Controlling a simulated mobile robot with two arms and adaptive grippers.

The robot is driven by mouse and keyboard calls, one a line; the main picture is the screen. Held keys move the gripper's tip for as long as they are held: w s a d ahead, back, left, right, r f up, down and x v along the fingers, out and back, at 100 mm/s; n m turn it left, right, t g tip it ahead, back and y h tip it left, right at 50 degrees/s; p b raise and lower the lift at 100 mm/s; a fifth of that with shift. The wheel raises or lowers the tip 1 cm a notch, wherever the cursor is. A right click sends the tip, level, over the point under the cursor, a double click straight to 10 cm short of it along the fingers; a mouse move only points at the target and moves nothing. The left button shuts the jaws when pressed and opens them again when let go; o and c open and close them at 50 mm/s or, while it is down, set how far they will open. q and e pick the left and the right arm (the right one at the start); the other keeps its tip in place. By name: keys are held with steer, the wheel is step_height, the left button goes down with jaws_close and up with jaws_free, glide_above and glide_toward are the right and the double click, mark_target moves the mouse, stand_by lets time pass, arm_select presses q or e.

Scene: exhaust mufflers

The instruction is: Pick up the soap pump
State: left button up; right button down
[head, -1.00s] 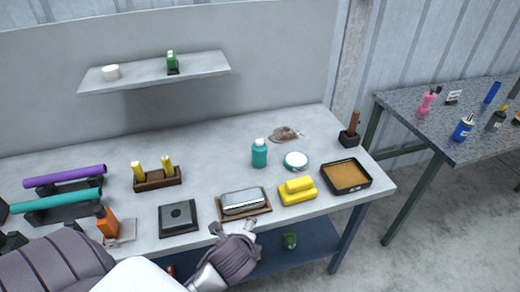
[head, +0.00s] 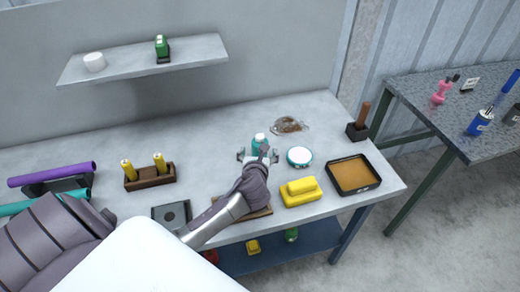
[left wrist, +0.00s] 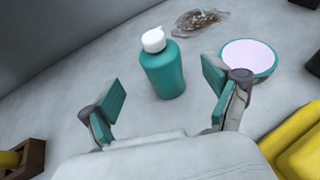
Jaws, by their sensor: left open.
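A teal bottle with a white cap, which I take for the soap pump, stands upright on the grey workbench in the head view (head: 259,142). It also shows in the left wrist view (left wrist: 164,72), ahead of and between the two finger pads, with gaps on both sides. My left gripper (head: 258,156) is open, with nothing held, just on the near side of the bottle. The gripper partly hides the bottle's lower part in the head view. In the left wrist view my left gripper's teal pads (left wrist: 162,90) are spread wide. My right gripper is not in view.
A round white-topped tin (head: 300,157) stands close right of the bottle. A yellow block (head: 300,192) and a tan-filled tray (head: 353,174) lie further right. A crumpled brown packet (head: 289,125) lies behind. The bench left of the bottle is clear up to a wooden holder (head: 150,180).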

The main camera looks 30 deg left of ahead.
mark_target(260, 144)
arm_select(q)
steer(key=shift+w+a+f, duration=0.3)
steer(key=shift+w, duration=0.25)
steer(key=shift+w+a+f, duration=0.2)
steer(key=shift+w+a, duration=0.1)
steer(key=shift+w, duration=0.2)
steer(key=shift+w+a+f, duration=0.15)
steer(key=shift+w+a, duration=0.05)
steer(key=shift+w, duration=0.1)
steer(key=shift+p+x, duration=0.35)
steer(key=shift+x, duration=1.55)
steer(key=shift+s+d+f, duration=0.1)
steer(key=shift+s+d, duration=0.05)
steer(key=shift+c, duration=0.6)
steer(key=c, duration=1.1)
steer(key=shift+c, duration=1.2)
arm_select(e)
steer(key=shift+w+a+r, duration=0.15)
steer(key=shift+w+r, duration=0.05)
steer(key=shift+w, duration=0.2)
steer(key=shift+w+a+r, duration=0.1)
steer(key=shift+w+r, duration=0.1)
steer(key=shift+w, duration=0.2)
